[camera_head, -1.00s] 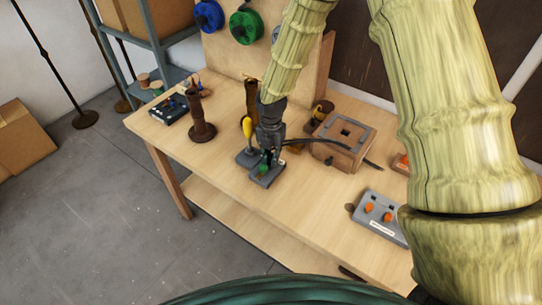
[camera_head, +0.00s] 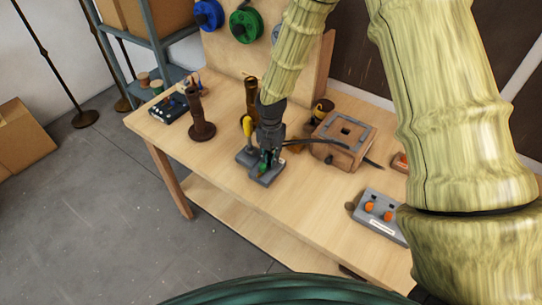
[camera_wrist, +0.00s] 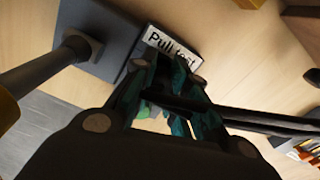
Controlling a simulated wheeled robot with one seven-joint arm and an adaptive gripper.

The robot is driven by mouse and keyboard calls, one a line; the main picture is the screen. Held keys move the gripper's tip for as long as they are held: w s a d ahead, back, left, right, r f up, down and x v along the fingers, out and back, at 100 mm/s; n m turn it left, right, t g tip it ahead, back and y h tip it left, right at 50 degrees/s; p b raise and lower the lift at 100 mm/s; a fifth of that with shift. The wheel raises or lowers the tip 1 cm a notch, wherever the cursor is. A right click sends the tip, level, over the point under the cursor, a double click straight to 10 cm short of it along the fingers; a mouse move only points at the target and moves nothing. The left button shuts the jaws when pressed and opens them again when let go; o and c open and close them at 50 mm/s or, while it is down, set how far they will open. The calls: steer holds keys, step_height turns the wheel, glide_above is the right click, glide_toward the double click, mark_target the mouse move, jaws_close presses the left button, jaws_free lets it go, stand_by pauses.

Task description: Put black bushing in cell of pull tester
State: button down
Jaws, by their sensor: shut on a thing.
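The pull tester (camera_head: 245,157) is a grey two-part device near the front edge of the workbench. Its "Pull test" label shows in the wrist view (camera_wrist: 169,45), beside its dark body (camera_wrist: 110,35). My gripper (camera_head: 266,160) points down right over the front block of the tester, its fingertips close to a green part there. In the wrist view my gripper (camera_wrist: 178,78) has its dark teal fingers close together beside the label. It is shut on a small dark thing, taken as the black bushing, mostly hidden by the fingers. Whether it touches the cell is hidden.
A wooden box (camera_head: 342,138) with a black cable is at the right. A grey panel with orange knobs (camera_head: 380,215) lies front right. A brown post (camera_head: 201,128) stands left. Bare bench lies in front.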

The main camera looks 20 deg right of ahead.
mark_target(271, 155)
steer(key=shift+f, duration=0.15)
steer(key=c, duration=1.3)
jaws_free()
step_height(271, 155, up, 12)
